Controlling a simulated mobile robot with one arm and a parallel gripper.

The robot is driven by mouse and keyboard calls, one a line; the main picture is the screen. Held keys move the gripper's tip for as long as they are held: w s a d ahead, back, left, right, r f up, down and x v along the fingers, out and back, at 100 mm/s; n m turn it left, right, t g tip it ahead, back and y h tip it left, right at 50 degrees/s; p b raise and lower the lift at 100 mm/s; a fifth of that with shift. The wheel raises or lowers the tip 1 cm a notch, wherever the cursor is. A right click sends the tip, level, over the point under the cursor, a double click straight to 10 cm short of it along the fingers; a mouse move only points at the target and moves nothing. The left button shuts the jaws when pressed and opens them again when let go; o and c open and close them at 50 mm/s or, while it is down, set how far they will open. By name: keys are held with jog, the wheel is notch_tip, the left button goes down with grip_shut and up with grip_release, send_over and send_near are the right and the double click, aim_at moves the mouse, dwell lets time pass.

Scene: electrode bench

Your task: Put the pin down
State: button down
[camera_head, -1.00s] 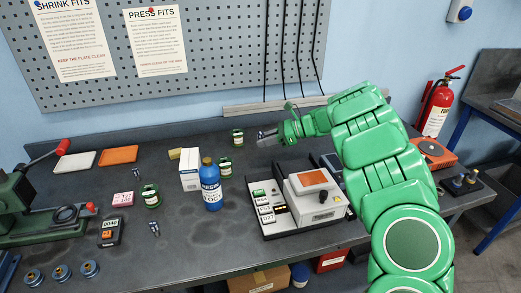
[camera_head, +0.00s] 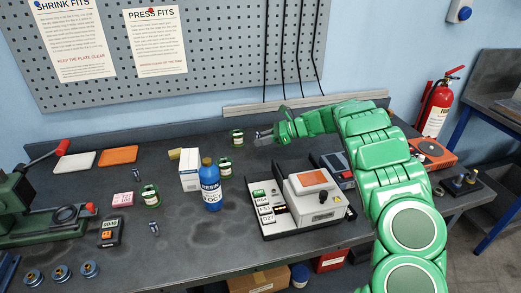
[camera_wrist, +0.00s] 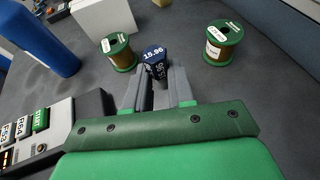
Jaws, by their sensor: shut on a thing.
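The pin (camera_wrist: 154,60) shows in the wrist view as a dark blue head with white "15.96" lettering between my fingertips. My gripper (camera_wrist: 155,88) is shut on it; the fingers hide its lower part. In the head view my gripper (camera_head: 263,136) is over the back of the bench, right of a green-ended spool (camera_head: 237,138), and the pin is too small there to make out clearly. I cannot tell whether the pin touches the bench.
Two spools (camera_wrist: 119,53) (camera_wrist: 222,43) flank the pin in the wrist view. A blue bottle (camera_head: 211,190) and a white box (camera_head: 190,170) stand left of my gripper. A white instrument (camera_head: 315,198) with buttons is in front. Dark bench (camera_head: 190,240) is free at the front.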

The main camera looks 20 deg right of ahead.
send_over(261, 156)
jog(key=shift+w+f, duration=0.2)
jog(key=shift+f, duration=3.15)
jog(key=shift+f, duration=0.1)
jog(key=c, duration=1)
grip_release()
jog(key=shift+o, duration=0.2)
jog(key=v, duration=1.2)
